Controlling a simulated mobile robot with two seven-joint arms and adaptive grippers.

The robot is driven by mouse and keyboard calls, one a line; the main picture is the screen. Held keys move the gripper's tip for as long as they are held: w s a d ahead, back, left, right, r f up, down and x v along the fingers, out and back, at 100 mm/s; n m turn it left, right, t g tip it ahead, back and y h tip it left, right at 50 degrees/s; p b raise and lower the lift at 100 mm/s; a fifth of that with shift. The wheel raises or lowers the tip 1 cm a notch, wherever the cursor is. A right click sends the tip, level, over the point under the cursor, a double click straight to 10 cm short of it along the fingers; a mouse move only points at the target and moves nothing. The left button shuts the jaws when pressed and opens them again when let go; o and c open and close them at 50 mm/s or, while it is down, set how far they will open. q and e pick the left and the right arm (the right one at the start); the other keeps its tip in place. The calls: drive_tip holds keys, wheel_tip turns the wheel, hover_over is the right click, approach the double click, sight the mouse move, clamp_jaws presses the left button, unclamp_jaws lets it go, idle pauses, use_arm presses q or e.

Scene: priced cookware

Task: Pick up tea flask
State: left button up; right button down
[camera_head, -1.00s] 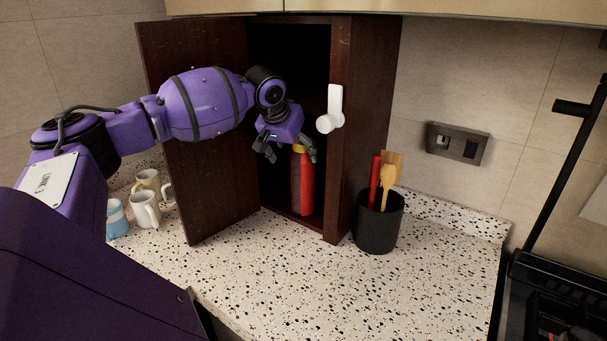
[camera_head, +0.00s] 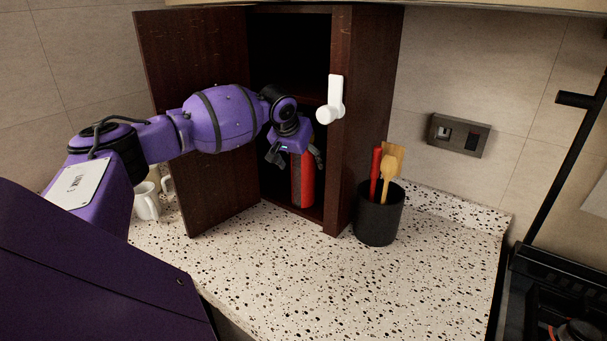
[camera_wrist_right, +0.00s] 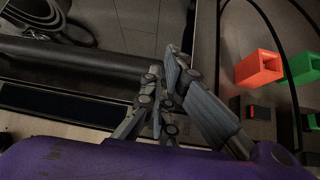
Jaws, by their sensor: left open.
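The tea flask, a red bottle (camera_head: 308,184) with a greyish strip down its left side, stands upright inside the dark wooden cabinet. Its top is hidden behind my left gripper. My left gripper (camera_head: 294,164) is open, with its fingers spread to either side of the flask's upper part in the head view. I cannot tell whether they touch it. My right gripper (camera_wrist_right: 165,62) shows only in the right wrist view, away from the flask. Its fingers come together with nothing visible between them.
The cabinet door (camera_head: 205,130) stands open on the left, close to my left arm. A white handle (camera_head: 333,100) sits on the cabinet's right edge. A black utensil pot (camera_head: 377,220) stands right of the cabinet, and a white mug (camera_head: 146,202) left of the door. The front counter (camera_head: 300,270) is clear.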

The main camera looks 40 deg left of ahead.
use_arm(q)
drive_tip(key=c, duration=1.5)
drive_tip(key=shift+c, duration=0.2)
use_arm(e)
drive_tip(key=shift+w+a, duration=0.15)
drive_tip(key=shift+a, duration=0.1)
use_arm(q)
drive_tip(key=shift+r, duration=0.1)
